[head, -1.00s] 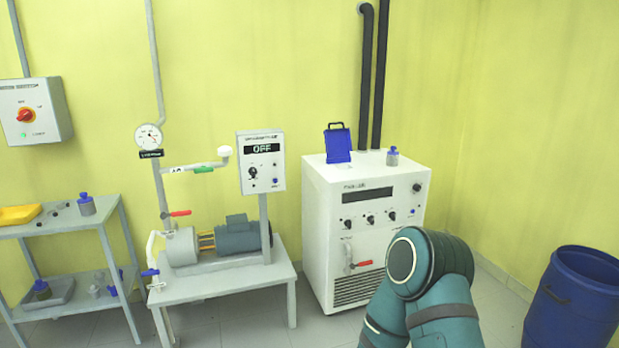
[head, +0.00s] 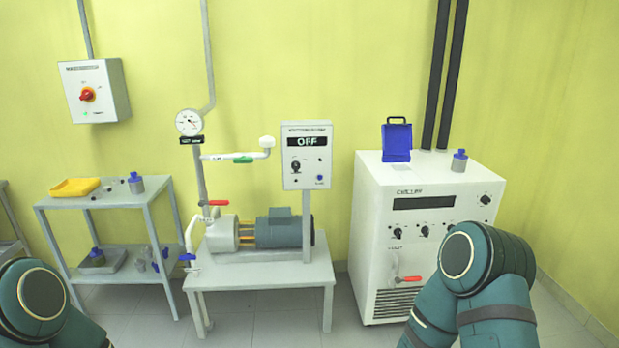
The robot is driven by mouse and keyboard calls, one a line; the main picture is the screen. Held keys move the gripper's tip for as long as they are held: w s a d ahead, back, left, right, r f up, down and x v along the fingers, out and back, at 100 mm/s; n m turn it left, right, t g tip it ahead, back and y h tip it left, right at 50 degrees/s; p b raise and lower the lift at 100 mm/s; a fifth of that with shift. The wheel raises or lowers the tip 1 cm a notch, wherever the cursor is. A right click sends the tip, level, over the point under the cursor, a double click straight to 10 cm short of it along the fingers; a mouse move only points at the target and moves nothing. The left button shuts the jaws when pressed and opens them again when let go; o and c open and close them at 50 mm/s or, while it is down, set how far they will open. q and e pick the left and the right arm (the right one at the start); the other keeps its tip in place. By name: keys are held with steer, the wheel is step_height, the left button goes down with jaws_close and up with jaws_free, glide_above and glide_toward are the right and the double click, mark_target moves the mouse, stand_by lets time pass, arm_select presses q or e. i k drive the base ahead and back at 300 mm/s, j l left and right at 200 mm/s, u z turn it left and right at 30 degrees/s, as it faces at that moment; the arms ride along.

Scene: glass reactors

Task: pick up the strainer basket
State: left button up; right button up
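I cannot make out a strainer basket for certain in the head view. A blue upright box-like thing with a black handle (head: 397,141) stands on top of the white chiller cabinet (head: 372,215); I cannot tell what it is. Small dark parts lie by a yellow tray (head: 75,187) on the grey shelf table at the left, too small to identify. Teal links of both my arms show at the bottom left and bottom right. Both grippers are out of the picture.
A pump with a motor (head: 285,229) sits on a low grey bench (head: 262,275) under a control box reading OFF (head: 306,155). Grey bottles with blue caps stand on the shelf table (head: 136,183) and the chiller (head: 459,160). Some floor is clear below the bench.

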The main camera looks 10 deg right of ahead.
mark_target(459, 161)
steer(key=i+l+u, duration=0.1)
steer(key=l, duration=0.35)
steer(key=i+l, duration=0.25)
steer(key=l, duration=0.2)
steer(key=i+l+u, duration=0.15)
steer(key=l, duration=0.3)
steer(key=i+l+u, duration=0.1)
steer(key=l, duration=0.4)
steer(key=i+l, duration=0.2)
steer(key=l, duration=0.25)
steer(key=i+l+u, duration=0.15)
steer(key=l, duration=0.35)
steer(key=i+l+u, duration=0.1)
steer(key=l, duration=0.4)
steer(key=i+l, duration=0.1)
steer(key=l, duration=0.4)
steer(key=u, duration=0.05)
